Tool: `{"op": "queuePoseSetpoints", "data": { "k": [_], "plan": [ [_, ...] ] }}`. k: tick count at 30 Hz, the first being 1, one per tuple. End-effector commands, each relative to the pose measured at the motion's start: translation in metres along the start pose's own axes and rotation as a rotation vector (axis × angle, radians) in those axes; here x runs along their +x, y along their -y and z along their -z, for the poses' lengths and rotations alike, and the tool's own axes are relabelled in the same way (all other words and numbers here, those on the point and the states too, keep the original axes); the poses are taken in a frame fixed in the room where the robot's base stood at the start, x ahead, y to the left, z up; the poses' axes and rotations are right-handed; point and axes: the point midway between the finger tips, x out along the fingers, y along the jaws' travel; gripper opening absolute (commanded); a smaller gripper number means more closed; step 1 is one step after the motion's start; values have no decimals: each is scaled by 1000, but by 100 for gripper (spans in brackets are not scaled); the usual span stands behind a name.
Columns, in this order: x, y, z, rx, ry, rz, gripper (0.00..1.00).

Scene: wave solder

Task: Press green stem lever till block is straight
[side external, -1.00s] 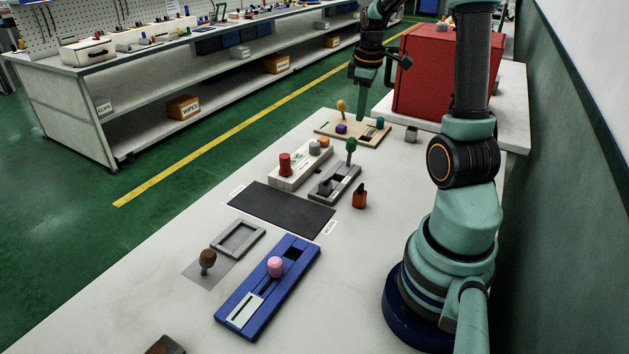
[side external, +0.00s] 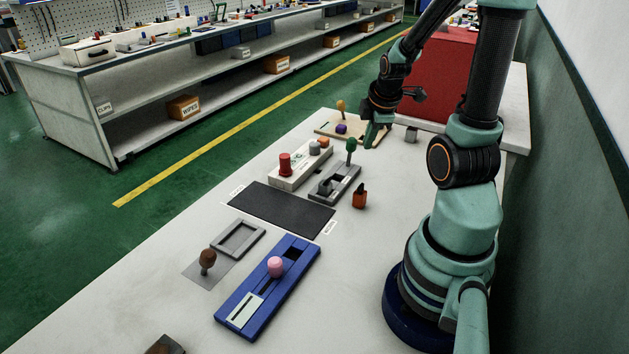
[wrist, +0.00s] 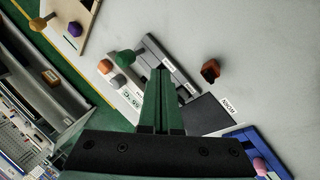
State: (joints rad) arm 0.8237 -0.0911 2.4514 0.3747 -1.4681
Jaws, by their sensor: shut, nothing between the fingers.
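The green-knobbed stem lever (side external: 351,146) stands up from the far end of a dark grey slotted base (side external: 346,184). A small dark piece (side external: 325,187) sits at the near end of that base; I cannot tell if it is straight. In the wrist view the green knob (wrist: 125,60) lies left of my fingertips, and the grey base (wrist: 183,75) runs partly behind them. My gripper (side external: 370,144) is shut and empty, just right of the green knob and apparently apart from it. It also shows in the wrist view (wrist: 161,72), pointing over the base.
A pale box (side external: 288,176) with red, grey and orange knobs stands left of the base. A wooden board (side external: 325,129) with yellow and purple knobs lies beyond. A small orange-brown piece (side external: 359,197) stands right. A black mat (side external: 280,211) and blue slotted fixture (side external: 238,330) lie nearer.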

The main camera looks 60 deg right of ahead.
Motion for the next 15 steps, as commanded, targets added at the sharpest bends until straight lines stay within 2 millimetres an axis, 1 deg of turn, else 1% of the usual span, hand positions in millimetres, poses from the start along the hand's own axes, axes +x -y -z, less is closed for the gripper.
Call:
{"op": "queuePoseSetpoints", "data": {
  "k": [3,14,15],
  "plan": [
    [16,2,0,0,0,6,0],
    [58,2,2,0,-2,5,0],
    [60,-3,3,0,-2,1,0]
  ]
}}
